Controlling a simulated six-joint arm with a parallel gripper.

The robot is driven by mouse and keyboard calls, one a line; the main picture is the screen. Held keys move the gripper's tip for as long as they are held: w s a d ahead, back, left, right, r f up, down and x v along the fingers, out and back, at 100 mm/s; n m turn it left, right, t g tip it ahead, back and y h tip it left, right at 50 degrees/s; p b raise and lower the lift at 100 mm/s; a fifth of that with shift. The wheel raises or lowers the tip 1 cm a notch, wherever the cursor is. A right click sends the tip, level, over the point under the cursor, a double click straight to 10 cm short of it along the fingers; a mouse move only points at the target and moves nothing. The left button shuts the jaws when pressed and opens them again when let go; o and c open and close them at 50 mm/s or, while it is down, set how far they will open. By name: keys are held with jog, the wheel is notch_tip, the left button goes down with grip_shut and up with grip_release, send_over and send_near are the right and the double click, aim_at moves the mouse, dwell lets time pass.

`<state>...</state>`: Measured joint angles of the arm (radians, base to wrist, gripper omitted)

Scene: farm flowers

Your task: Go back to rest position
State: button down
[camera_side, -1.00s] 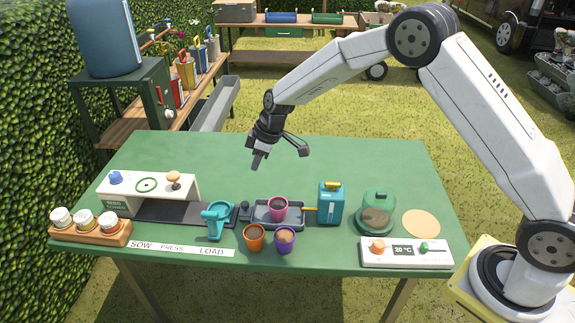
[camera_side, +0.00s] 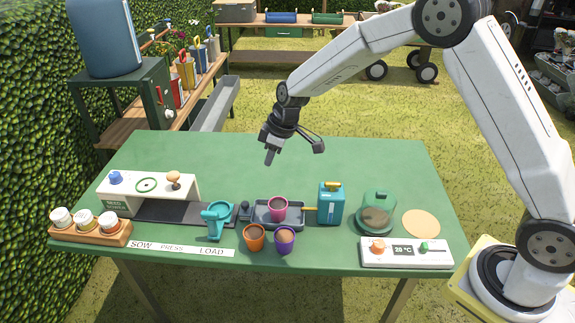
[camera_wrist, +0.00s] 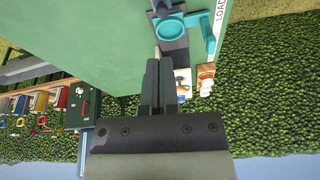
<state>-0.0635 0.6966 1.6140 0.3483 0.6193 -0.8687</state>
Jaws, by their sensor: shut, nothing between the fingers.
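My gripper (camera_side: 269,157) is shut and empty, held in the air above the back part of the green table (camera_side: 330,160). In the wrist view its dark fingers (camera_wrist: 156,75) lie close together with nothing between them. A pink pot (camera_side: 278,207) stands in a dark tray below the gripper, nearer the table's front. An orange pot (camera_side: 254,237) and a purple pot (camera_side: 285,239) with brown fill stand in front of that tray.
The white seed sower (camera_side: 150,187), teal press (camera_side: 216,220), teal can (camera_side: 331,203), green dome (camera_side: 378,208) and white control box (camera_side: 406,253) line the front half. A wooden rack (camera_side: 92,233) of jars stands front left. The table's back is clear.

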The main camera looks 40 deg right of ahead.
jog(key=s+d+r+m+h, duration=0.1)
jog(key=s+d+m, duration=0.2)
jog(key=s, duration=0.9)
jog(key=s+d+r+m+h, duration=0.1)
jog(key=s+d+m, duration=0.3)
jog(key=s, duration=0.9)
jog(key=shift+s+r+m+h, duration=0.25)
jog(key=shift+r+m+h, duration=0.05)
jog(key=shift+r, duration=0.05)
